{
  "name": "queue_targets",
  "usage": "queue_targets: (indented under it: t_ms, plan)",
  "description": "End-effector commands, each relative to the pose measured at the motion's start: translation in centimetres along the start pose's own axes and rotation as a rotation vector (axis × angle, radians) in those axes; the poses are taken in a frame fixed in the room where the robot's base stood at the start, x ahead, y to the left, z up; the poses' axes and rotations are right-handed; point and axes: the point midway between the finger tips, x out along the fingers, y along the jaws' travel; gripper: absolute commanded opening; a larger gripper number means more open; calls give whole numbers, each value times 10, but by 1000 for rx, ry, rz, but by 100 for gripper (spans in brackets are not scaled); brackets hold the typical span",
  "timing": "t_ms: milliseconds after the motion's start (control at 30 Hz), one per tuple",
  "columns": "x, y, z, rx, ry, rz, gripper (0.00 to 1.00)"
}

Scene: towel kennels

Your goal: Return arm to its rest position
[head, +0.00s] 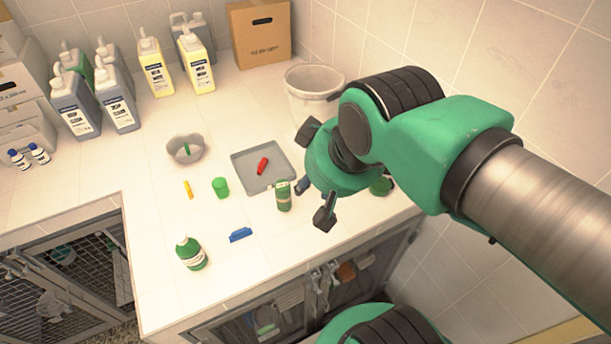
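My green arm reaches in from the right in the head view. My gripper (312,178) hangs above the right side of the white counter (150,265), its dark fingers spread apart with nothing visible between them. Just left of it, a green can (283,196) stands at the front right corner of a grey tray (245,162). A small red object (262,166) lies in the tray. My gripper appears apart from these things. Part of the counter behind the gripper is hidden, including most of a green object (381,187).
A green cup (220,187), yellow stick (188,189), blue piece (240,235), green bottle (191,253) and grey bowl (185,149) stand or lie on the counter. A white bucket (312,90), cardboard box (260,33) and several jugs (155,65) line the back. Kennels (70,270) are below.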

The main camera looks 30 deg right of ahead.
Motion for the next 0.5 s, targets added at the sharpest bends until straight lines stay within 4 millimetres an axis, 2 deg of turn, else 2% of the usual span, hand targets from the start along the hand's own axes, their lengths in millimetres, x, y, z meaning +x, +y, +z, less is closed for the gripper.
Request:
queue_targets:
  t_ms: [67,400,500]
  plan:
    - [-1,0,0,0,-1,0,35]
    - [34,0,18,0,-1,0,35]
    - [38,0,20,0,-1,0,35]
